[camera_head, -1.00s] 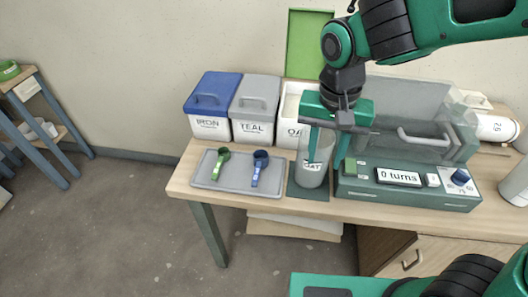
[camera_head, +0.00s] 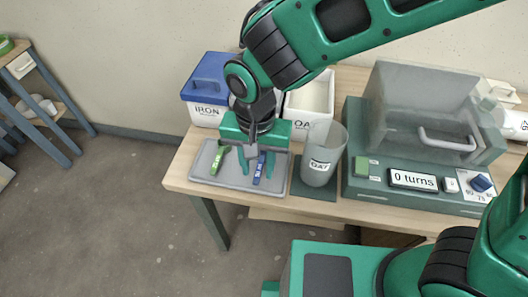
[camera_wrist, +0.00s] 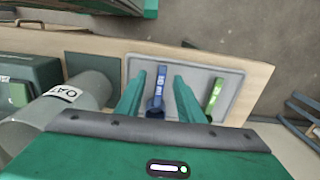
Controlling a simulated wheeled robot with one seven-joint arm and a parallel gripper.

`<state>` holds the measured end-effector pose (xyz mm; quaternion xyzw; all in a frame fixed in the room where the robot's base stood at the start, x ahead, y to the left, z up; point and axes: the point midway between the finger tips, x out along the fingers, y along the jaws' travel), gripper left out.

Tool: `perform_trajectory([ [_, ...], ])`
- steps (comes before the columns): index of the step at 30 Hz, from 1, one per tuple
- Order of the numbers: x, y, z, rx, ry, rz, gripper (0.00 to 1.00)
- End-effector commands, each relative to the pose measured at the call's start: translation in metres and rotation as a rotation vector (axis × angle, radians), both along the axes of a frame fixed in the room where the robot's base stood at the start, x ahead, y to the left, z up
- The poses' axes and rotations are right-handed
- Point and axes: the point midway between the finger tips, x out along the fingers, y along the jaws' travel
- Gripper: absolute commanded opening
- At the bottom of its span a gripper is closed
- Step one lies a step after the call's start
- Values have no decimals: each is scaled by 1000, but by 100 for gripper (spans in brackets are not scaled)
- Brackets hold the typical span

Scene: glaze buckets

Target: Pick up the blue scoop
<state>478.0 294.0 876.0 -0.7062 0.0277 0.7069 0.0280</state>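The blue scoop (camera_head: 260,170) lies on the right part of a grey tray (camera_head: 206,158), its handle toward the front edge. In the wrist view the blue scoop (camera_wrist: 161,82) sits between the two green fingers. My gripper (camera_head: 256,172) is open and points down over it, one finger on each side; in the wrist view the gripper (camera_wrist: 160,76) holds nothing. I cannot tell the exact height of the fingertips above the tray. The scoop's bowl is partly hidden by the gripper in the head view.
A green scoop (camera_head: 216,163) lies left on the same tray. A clear cup labelled OAT (camera_head: 324,150) stands just right of the tray. The green machine (camera_head: 378,190) showing "0 turns" is farther right. Bins, including a blue-lidded IRON bin (camera_head: 208,95), stand behind.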

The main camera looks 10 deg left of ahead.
Motion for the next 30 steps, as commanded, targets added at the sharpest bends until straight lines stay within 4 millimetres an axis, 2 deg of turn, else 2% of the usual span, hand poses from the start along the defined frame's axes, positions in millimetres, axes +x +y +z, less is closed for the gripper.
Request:
perform_trajectory([
  [12,9,2,-47,-1,1,-1,34],
  [21,10,2,-52,1,1,-2,34],
  [22,10,2,-52,1,1,-2,32],
  [26,10,2,-52,1,1,-1,1],
  [30,10,2,-52,1,0,-1,0],
])
